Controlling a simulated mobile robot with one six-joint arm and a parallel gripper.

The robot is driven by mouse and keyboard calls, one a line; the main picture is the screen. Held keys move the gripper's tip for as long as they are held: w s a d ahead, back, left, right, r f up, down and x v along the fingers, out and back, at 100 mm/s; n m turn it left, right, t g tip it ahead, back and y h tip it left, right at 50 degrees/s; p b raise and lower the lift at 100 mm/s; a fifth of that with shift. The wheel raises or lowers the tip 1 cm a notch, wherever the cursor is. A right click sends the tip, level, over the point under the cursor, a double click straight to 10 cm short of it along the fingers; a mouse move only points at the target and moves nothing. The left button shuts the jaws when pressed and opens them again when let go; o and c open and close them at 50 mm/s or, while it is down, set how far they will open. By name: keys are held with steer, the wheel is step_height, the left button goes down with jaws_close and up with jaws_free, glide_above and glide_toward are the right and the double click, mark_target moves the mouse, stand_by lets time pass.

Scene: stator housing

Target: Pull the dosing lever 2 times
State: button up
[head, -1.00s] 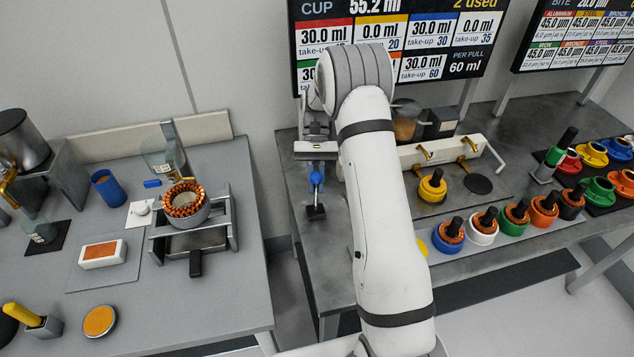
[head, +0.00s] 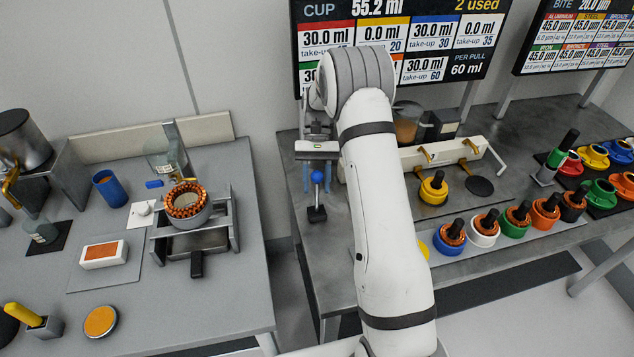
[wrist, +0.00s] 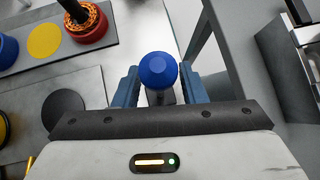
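The dosing lever has a round blue knob (head: 318,177) on a short stem above a black base (head: 317,214), at the left end of the right bench. In the wrist view the knob (wrist: 158,71) sits between my two blue fingers. My gripper (head: 317,179) is open, with one finger on each side of the knob and a small visible gap to it. The wrist view (wrist: 159,88) shows the same gaps. My arm hides part of the bench to the right of the lever. The display (head: 400,35) reads CUP 55.2 ml, 2 used, 60 ml per pull.
A left bench (head: 225,300) holds a copper-wound stator (head: 186,200) in a metal fixture and a blue cup (head: 108,186). To the right stand a white rack (head: 440,153) and several coloured housings with black handles. A floor gap separates the benches.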

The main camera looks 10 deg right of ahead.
steer(key=b+v, duration=0.1)
steer(key=v, duration=0.6)
steer(key=shift+w, duration=0.2)
steer(key=shift+r, duration=0.25)
steer(key=s+r+t, duration=0.1)
steer(key=r, duration=0.1)
steer(key=s+r+t, duration=0.1)
steer(key=s+r, duration=0.3)
steer(key=r, duration=0.1)
steer(key=shift+a+r+t+h, duration=0.1)
steer(key=shift+a+t+h, duration=0.2)
steer(key=shift+t+h, duration=0.1)
steer(key=s+r+n+t, duration=0.1)
steer(key=s+t, duration=0.3)
steer(key=s, duration=0.8)
steer(key=s+r+n+t+h, duration=0.1)
steer(key=s+r+t, duration=0.2)
steer(key=s, duration=0.9)
steer(key=shift+s+a+t, duration=0.2)
steer(key=shift+t, duration=1)
